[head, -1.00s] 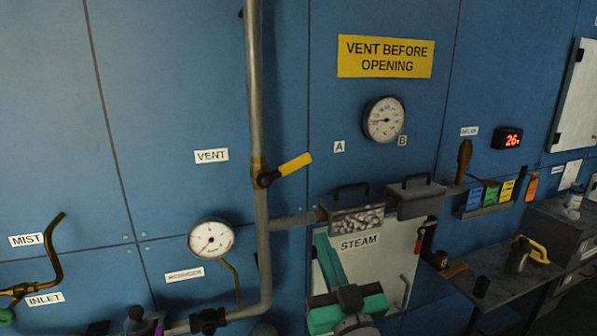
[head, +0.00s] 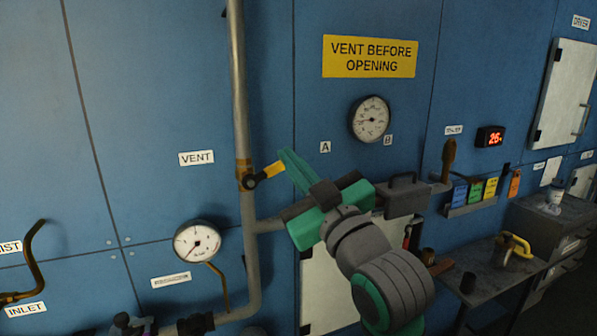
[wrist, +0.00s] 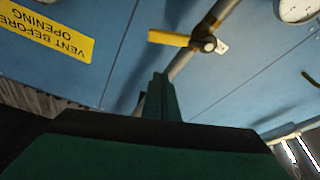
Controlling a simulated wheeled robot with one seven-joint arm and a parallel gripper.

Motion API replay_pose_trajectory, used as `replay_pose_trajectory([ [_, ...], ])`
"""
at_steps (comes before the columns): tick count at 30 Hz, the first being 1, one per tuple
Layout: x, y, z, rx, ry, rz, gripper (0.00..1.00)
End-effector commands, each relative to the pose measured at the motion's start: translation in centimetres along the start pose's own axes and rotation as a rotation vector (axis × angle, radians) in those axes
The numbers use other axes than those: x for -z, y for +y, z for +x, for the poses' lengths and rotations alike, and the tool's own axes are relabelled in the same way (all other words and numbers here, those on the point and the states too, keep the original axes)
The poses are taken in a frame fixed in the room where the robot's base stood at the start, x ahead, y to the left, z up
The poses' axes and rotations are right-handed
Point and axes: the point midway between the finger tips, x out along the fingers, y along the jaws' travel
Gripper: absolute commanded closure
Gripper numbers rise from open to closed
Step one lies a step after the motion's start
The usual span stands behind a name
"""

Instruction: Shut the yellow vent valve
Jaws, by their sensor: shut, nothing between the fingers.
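The yellow vent valve handle (head: 274,169) sits on the vertical grey pipe (head: 240,110), right of the VENT label (head: 196,158). It points right and slightly up from its dark hub, and its outer end is hidden behind my gripper's fingers. My gripper (head: 286,154) is shut and empty, in front of that outer end. In the wrist view the whole yellow handle (wrist: 170,38) shows beyond the closed fingertips (wrist: 160,76), with a visible gap in the picture. I cannot tell the exact distance in depth.
A white dial gauge (head: 198,242) is at the lower left, and another (head: 370,119) is below the yellow VENT BEFORE OPENING sign (head: 369,57). A grey handled block (head: 405,196) is right of my gripper. The wall above the valve handle is clear.

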Motion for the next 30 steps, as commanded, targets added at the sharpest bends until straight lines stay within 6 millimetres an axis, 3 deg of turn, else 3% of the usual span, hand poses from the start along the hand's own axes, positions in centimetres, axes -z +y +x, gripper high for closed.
replay_pose_trajectory([
  [10, -0.1, 0.5, 5.8, -0.006, -0.004, -0.002, 1.00],
  [18, -3.1, 0.2, 4.8, -0.003, -0.002, 0.001, 1.00],
  [30, -3.8, 0.0, 4.6, 0.000, 0.001, 0.001, 1.00],
])
